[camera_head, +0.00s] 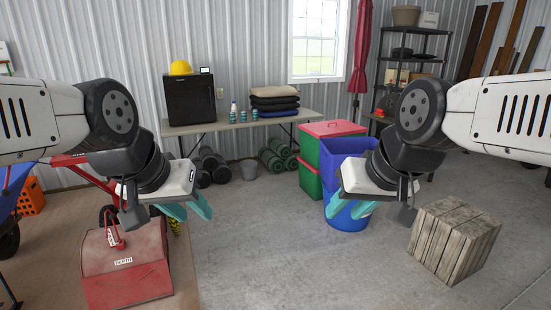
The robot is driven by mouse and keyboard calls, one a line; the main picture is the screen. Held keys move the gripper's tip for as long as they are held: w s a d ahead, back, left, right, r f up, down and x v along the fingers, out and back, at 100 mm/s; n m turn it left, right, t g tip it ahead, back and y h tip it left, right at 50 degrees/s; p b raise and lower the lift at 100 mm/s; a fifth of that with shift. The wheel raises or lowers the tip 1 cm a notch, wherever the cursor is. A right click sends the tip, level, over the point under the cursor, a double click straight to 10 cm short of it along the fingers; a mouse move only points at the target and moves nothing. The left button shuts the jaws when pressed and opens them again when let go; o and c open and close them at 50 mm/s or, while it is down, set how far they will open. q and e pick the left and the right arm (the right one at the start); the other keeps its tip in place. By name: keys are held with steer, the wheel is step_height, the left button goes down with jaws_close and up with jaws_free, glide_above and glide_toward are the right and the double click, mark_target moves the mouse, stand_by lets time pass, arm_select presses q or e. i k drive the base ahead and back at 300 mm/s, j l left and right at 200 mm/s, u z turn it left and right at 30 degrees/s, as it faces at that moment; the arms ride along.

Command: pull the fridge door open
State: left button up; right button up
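A small black fridge (190,101) stands on a long table (225,124) against the back wall, left of the window. Its front looks closed. A yellow hard hat and a small device rest on its top. My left gripper (190,212) is at left of centre, nearer to me than the fridge, with its teal fingers apart and nothing between them. My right gripper (350,208) is right of centre in front of the blue bin, its teal fingers partly hidden by its own body. Both grippers are well away from the fridge.
Small cans and folded cushions (274,98) share the table. Blue bins (345,150) and a wooden crate (452,240) stand right. A red toolbox (126,265) is front left. The middle floor is clear.

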mark_target(191, 99)
steer(key=i+z, duration=0.3)
steer(key=i, duration=1.7)
steer(key=i+l+u, duration=0.1)
steer(key=i+u, duration=0.15)
steer(key=i, duration=0.35)
steer(key=i+l+u, duration=0.25)
steer(key=i, duration=0.35)
steer(key=i+l+u, duration=0.25)
steer(key=i+l, duration=0.15)
steer(key=i, duration=0.2)
steer(key=i+l+u, duration=0.25)
steer(key=i+l, duration=0.2)
steer(key=i+j, duration=0.3)
steer(key=i, duration=0.2)
steer(key=i+j, duration=0.3)
steer(key=i, duration=0.2)
